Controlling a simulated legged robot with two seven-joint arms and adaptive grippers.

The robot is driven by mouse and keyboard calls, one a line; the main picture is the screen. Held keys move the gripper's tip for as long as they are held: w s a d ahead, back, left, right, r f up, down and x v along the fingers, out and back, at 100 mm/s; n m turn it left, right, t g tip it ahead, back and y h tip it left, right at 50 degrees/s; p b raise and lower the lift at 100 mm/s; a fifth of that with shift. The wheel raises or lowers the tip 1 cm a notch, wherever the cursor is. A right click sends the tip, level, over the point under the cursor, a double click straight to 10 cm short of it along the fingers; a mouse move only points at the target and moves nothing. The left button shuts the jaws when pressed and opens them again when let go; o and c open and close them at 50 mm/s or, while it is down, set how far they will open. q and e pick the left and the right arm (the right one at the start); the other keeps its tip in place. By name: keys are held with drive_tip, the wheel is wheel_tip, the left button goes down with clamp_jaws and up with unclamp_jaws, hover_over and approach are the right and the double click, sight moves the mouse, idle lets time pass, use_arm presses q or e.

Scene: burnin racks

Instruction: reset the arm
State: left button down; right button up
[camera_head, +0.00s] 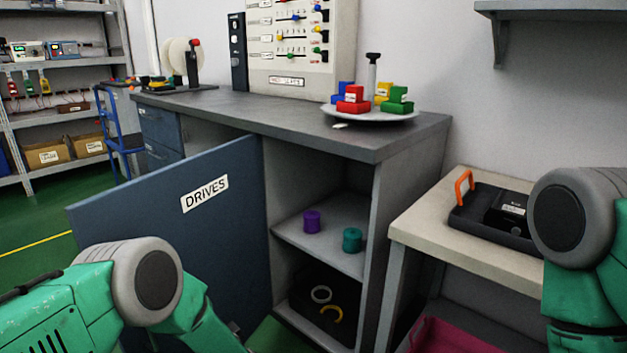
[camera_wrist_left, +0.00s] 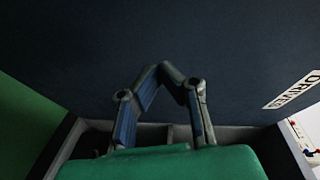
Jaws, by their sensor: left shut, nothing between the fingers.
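My left arm (camera_head: 150,280) comes in at the lower left of the head view, bent in front of the open blue cabinet door (camera_head: 170,225) labelled DRIVES. In the left wrist view my left gripper (camera_wrist_left: 160,70) is shut and empty, with the dark blue door panel (camera_wrist_left: 230,60) filling the picture behind it. I cannot tell whether the fingers touch the door. My right arm (camera_head: 580,230) is at the right edge of the head view, in front of the beige side table (camera_head: 425,215); its gripper is out of view.
The open cabinet shelf (camera_head: 330,248) holds a purple spool (camera_head: 312,221) and a teal spool (camera_head: 352,240). A round tray (camera_head: 345,116) with coloured blocks stands on the counter. A black case (camera_head: 480,225) lies on the side table.

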use_arm(q)
drive_tip(key=s+d+f+n+g+h, duration=0.1)
drive_tip(key=s+f+g+h, duration=0.2)
drive_tip(key=s, duration=0.6)
drive_tip(key=s+d+f+n+g+h, duration=0.1)
drive_tip(key=s+d+f+g+h, duration=0.2)
drive_tip(key=s, duration=0.6)
drive_tip(key=s+f+n+g+h, duration=0.1)
drive_tip(key=s+f+h, duration=0.1)
drive_tip(key=s+h, duration=0.5)
drive_tip(key=s+a+r+n+g, duration=0.2)
drive_tip(key=s+n+g, duration=0.1)
drive_tip(key=s, duration=1.1)
wheel_tip(320, 180, up, 14)
drive_tip(key=s+p, duration=0.1)
drive_tip(key=p, duration=1.2)
drive_tip(key=shift+d+r+g+y+p, duration=0.2)
drive_tip(key=shift+d+g+y+p, duration=0.15)
drive_tip(key=shift+g+y+p, duration=0.05)
use_arm(e)
wheel_tip(320, 180, up, 14)
drive_tip(key=shift+d+f, duration=0.2)
drive_tip(key=shift+d, duration=0.1)
use_arm(q)
drive_tip(key=shift+d, duration=0.2)
use_arm(e)
drive_tip(key=shift+d+f, duration=0.1)
drive_tip(key=shift+d, duration=0.15)
